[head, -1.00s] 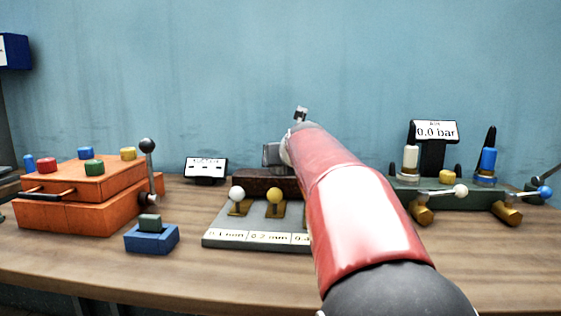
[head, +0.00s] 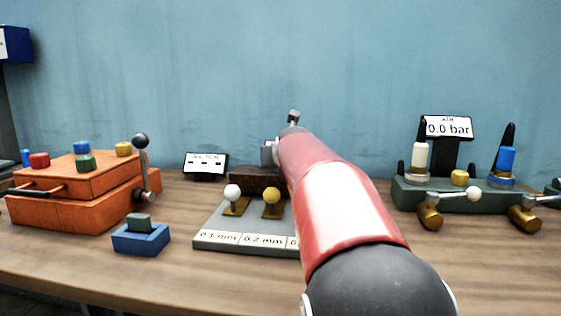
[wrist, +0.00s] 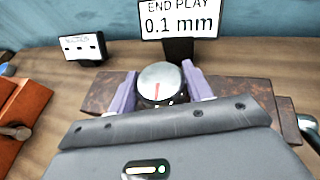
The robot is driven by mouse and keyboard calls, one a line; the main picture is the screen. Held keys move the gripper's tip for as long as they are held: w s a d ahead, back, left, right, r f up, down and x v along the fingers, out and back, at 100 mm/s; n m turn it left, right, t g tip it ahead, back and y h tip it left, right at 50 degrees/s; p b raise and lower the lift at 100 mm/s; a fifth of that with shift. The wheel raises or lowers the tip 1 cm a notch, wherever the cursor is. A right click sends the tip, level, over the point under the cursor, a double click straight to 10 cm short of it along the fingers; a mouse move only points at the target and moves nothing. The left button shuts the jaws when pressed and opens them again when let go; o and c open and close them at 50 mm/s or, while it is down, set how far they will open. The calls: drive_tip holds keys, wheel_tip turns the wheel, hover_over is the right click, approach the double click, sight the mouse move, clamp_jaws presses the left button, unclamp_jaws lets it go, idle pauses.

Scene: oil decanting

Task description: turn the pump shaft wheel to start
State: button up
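A round silver wheel (wrist: 160,82) with a red line on its face stands in the middle of the wrist view. My gripper (wrist: 159,76) has its two purple fingers spread, one on each side of the wheel. The fingers look very close to its rim; I cannot tell whether they touch it. Behind it a display (wrist: 180,20) reads "END PLAY 0.1 mm". A dark brown block (wrist: 245,92) lies beneath and beside the wheel. In the head view my red arm hides the wheel and most of the gripper.
A grey-green plate (head: 225,243) with a white and a yellow ball knob lies left of my arm. An orange box (head: 80,205) with a black-knobbed lever and a blue switch block (head: 141,238) stand further left. A valve unit (head: 465,195) reading 0.0 bar stands right.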

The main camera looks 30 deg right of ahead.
drive_tip(key=shift+c, duration=1)
drive_tip(key=shift+d+n+y, duration=0.1)
drive_tip(key=shift+n+y, duration=0.3)
drive_tip(key=shift+y, duration=0.2)
drive_tip(key=shift+f+n+t+y+b, duration=0.1)
drive_tip(key=shift+n+t+y+b, duration=0.35)
drive_tip(key=shift+n+y, duration=1.1)
drive_tip(key=n+g+y, duration=0.1)
drive_tip(key=n+y, duration=0.2)
drive_tip(key=y, duration=0.1)
drive_tip(key=shift+d+p, duration=0.1)
drive_tip(key=shift+p, duration=0.3)
drive_tip(key=shift+n+g+y, duration=0.95)
drive_tip(key=shift+n+y, duration=0.9)
drive_tip(key=shift+n, duration=0.1)
